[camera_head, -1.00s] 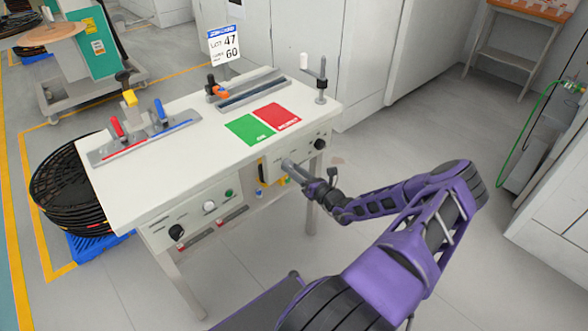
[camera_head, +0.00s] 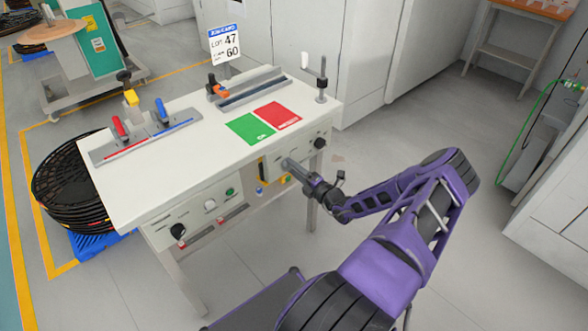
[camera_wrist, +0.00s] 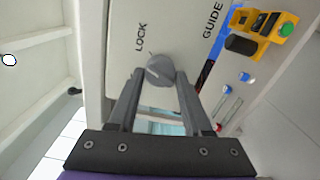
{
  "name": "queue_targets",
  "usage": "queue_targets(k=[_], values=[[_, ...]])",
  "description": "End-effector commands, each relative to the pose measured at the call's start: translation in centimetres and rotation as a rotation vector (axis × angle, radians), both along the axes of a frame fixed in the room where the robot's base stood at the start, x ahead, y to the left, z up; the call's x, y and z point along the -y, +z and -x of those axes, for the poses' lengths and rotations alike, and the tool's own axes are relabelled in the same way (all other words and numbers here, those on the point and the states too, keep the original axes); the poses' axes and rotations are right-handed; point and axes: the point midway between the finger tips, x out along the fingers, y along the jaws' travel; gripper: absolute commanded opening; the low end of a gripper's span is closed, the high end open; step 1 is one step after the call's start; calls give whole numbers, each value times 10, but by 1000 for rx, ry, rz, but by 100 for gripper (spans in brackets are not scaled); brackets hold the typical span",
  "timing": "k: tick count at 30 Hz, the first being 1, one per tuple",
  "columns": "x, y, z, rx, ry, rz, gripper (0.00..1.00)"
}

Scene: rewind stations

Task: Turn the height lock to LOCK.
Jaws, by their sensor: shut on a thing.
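The height lock is a round grey knob (camera_wrist: 158,68) on the pale front panel of the white bench. In the wrist view the word LOCK (camera_wrist: 140,37) is printed up and left of it, and GUIDE (camera_wrist: 212,20) up and right. My gripper (camera_wrist: 155,82) is shut on the knob, one finger on each side. In the head view my gripper (camera_head: 288,164) reaches the bench's front panel from the right, and the knob is hidden there. I cannot clearly tell which way the knob points.
A yellow box with a green button (camera_wrist: 288,29) sits right of the knob. A black knob (camera_head: 319,143) is near the bench's right corner. Green (camera_head: 250,128) and red (camera_head: 277,115) mats lie on the bench top (camera_head: 190,165). Open floor lies to the right.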

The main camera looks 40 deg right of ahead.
Motion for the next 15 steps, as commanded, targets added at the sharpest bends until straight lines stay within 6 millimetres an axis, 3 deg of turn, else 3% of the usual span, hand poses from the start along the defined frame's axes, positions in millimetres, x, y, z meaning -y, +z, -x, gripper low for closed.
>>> queue_targets(k=[15], values=[[0, 0, 1, -28, 0, -341, 0]])
